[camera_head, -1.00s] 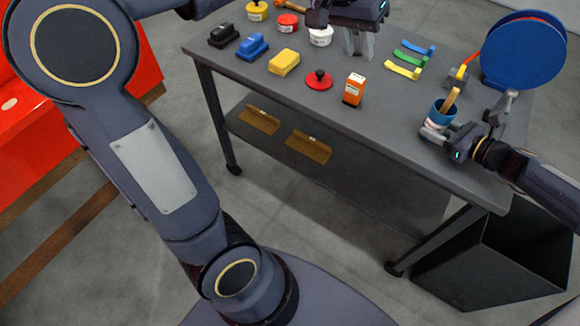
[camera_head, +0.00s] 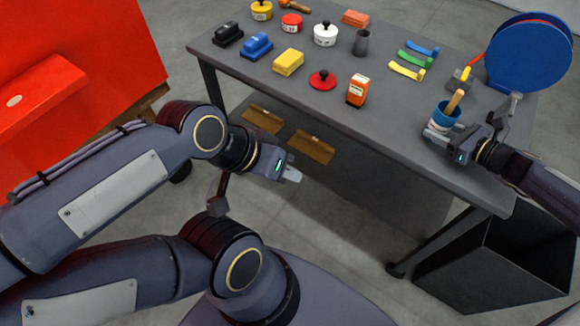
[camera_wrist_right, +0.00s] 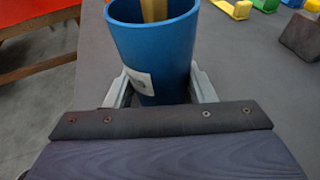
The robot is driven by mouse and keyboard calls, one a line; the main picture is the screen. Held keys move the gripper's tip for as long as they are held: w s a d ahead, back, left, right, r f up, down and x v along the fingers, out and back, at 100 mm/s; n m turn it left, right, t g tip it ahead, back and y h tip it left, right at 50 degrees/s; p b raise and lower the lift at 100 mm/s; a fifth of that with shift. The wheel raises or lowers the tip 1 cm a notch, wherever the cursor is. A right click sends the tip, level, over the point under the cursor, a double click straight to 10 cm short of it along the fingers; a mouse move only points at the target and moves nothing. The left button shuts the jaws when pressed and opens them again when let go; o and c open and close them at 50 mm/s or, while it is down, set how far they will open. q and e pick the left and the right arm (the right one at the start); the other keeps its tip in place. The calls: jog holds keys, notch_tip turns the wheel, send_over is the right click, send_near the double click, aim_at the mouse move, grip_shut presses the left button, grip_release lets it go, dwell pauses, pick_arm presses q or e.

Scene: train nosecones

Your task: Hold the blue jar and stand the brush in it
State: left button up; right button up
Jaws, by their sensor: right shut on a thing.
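The blue jar (camera_head: 446,115) stands upright near the right end of the table, with a white label low on its side. My right gripper (camera_head: 440,132) is shut around its lower part. In the right wrist view, the jar (camera_wrist_right: 160,50) sits between the two fingers (camera_wrist_right: 160,88). A tan wooden handle, which looks like the brush (camera_head: 455,101), stands in the jar, leaning slightly right. Its lower end is hidden inside the jar. My left gripper (camera_head: 292,176) is off the table, over the floor in front of it, with no object visible in it. Its finger gap is unclear.
The grey table (camera_head: 400,130) holds yellow, red and white tins, blocks, a sponge, a red knobbed disc, an orange-white box (camera_head: 357,91), a grey cup (camera_head: 361,43) and coloured strips. A blue reel (camera_head: 530,55) stands behind the jar. The table's front middle is clear.

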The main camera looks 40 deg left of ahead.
jog(key=o, duration=0.8)
jog(key=v, duration=1.1)
jog(key=shift+s+d+r, duration=0.2)
jog(key=shift+d, duration=0.1)
jog(key=s+d+r+n+h, duration=0.25)
jog(key=s+r+n, duration=0.2)
jog(key=s, duration=0.45)
jog(key=s+d+r+n+h, duration=0.25)
jog(key=s+n, duration=0.35)
jog(key=s, duration=0.3)
jog(key=s+d+r+n+h, duration=0.1)
jog(key=s+r+n+h, duration=0.3)
jog(key=s, duration=0.5)
jog(key=s+d+f+n, duration=0.1)
jog(key=s, duration=0.2)
jog(key=s+d+f+n+t, duration=0.1)
jog(key=s+n, duration=0.1)
jog(key=s, duration=0.1)
jog(key=s+f+n+h, duration=0.1)
jog(key=s+n, duration=0.1)
jog(key=s, duration=0.1)
jog(key=shift+d, duration=0.4)
